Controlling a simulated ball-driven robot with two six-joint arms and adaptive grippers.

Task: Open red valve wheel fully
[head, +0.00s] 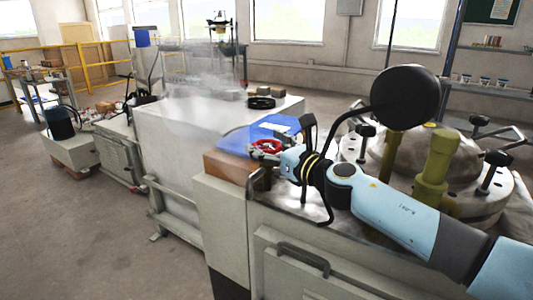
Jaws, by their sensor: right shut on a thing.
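The red valve wheel (267,146) is a small red ring near the middle of the head view, in front of a blue sheet. My right gripper (264,153) reaches it from the right, and its fingers are shut on the wheel's rim. The fingers and wrist cover part of the wheel, so how far it is turned cannot be told. My left gripper is out of view.
A blue sheet (243,138) lies behind the wheel, beside a brown block (228,167). Steam rises over the large grey tank (170,150). A domed metal vessel (440,165) with clamps stands right, near my arm. Open floor (80,240) lies left.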

